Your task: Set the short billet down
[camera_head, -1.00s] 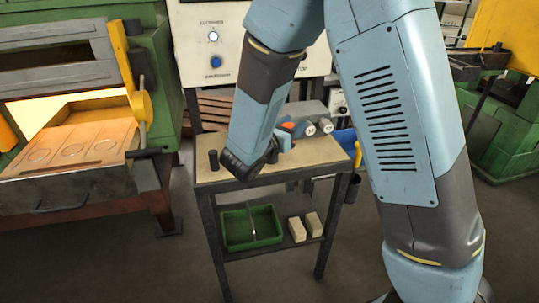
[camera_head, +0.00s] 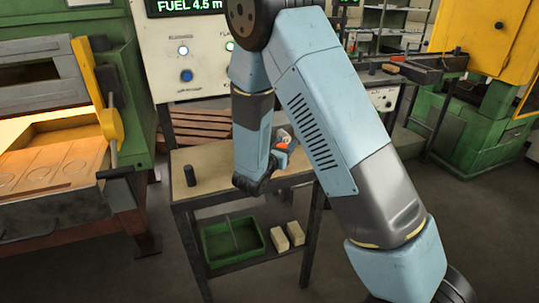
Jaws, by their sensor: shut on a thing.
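My gripper (camera_head: 268,166) is low over the right part of the small work table (camera_head: 213,162), at the end of my blue-grey arm. Its fingertips are small and partly hidden by my own wrist. It is shut, and what it holds cannot be made out clearly; I take it to be the short billet. A dark upright cylinder (camera_head: 190,176) stands on the table's left end, apart from the gripper. I cannot tell whether the held thing touches the tabletop.
An orange item (camera_head: 288,146) lies close beside my gripper. A green tray (camera_head: 231,239) and two pale blocks (camera_head: 287,236) are on the lower shelf. The glowing furnace (camera_head: 50,135) is at left, a green and yellow machine (camera_head: 485,110) at right.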

